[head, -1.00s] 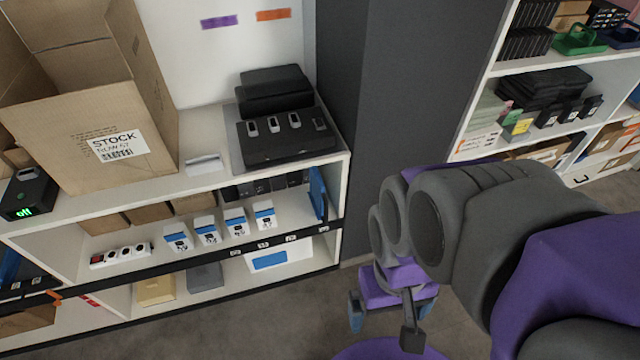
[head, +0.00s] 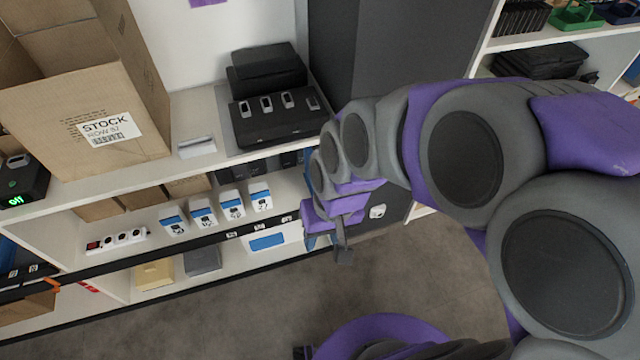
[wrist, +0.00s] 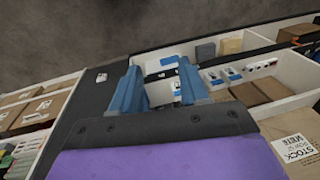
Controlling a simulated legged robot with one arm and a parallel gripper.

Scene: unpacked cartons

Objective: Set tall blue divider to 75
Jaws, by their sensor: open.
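A tall blue divider (head: 306,163) shows as a thin blue strip at the right end of the middle shelf in the head view, mostly hidden behind my arm. My gripper (head: 330,240) is in front of that shelf end, pointing down, to the right of the divider. In the wrist view my gripper (wrist: 160,82) has its two blue fingers apart, with nothing held between them. The shelf end lies beyond the fingers; I cannot clearly pick out the divider there. The small labels on the black shelf edge (head: 215,240) are too small to read.
Several white-and-blue boxes (head: 232,204) stand on the middle shelf, left of the divider. A white power strip (head: 118,240) lies farther left. A large carton (head: 95,110) and a black tray (head: 275,120) are above. A dark grey panel (head: 350,60) borders the shelf's right side.

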